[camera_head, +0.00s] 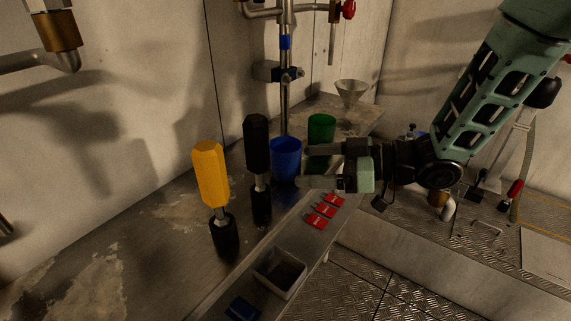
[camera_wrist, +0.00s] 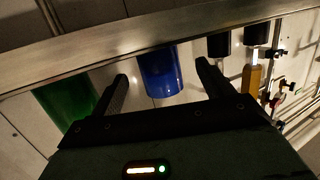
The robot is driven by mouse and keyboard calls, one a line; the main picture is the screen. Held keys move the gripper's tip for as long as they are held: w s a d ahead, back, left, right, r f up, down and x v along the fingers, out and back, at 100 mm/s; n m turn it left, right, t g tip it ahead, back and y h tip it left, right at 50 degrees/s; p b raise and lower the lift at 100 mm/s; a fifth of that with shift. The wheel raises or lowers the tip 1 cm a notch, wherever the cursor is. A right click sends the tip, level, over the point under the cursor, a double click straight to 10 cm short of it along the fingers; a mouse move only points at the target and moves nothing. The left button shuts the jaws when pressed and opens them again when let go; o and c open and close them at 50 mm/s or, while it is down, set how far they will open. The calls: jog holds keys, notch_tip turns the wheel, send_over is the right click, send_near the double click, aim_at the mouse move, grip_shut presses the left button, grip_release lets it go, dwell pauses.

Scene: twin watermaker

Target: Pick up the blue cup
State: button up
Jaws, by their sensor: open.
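The blue cup (camera_head: 286,160) stands upright on the metal bench, beside the green cup (camera_head: 321,131). My gripper (camera_head: 304,166) reaches in from the right at the height of the blue cup. In the wrist view, my gripper (camera_wrist: 160,72) is open, with one finger on each side of the blue cup (camera_wrist: 161,72). A gap shows between the cup and each finger there. The green cup (camera_wrist: 66,103) is outside the fingers, to the left in that view.
A black-handled tool (camera_head: 257,150) and a yellow-handled tool (camera_head: 210,175) stand left of the blue cup. A vertical pipe (camera_head: 286,85) rises behind it. Red packets (camera_head: 320,216) and a grey bin (camera_head: 279,272) line the front ledge. A funnel (camera_head: 350,92) is at the back.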

aim_at(299, 163)
jog(key=shift+b+x, duration=0.4)
jog(key=shift+x, duration=2.5)
jog(key=shift+w+r, duration=0.15)
jog(key=c, duration=1.1)
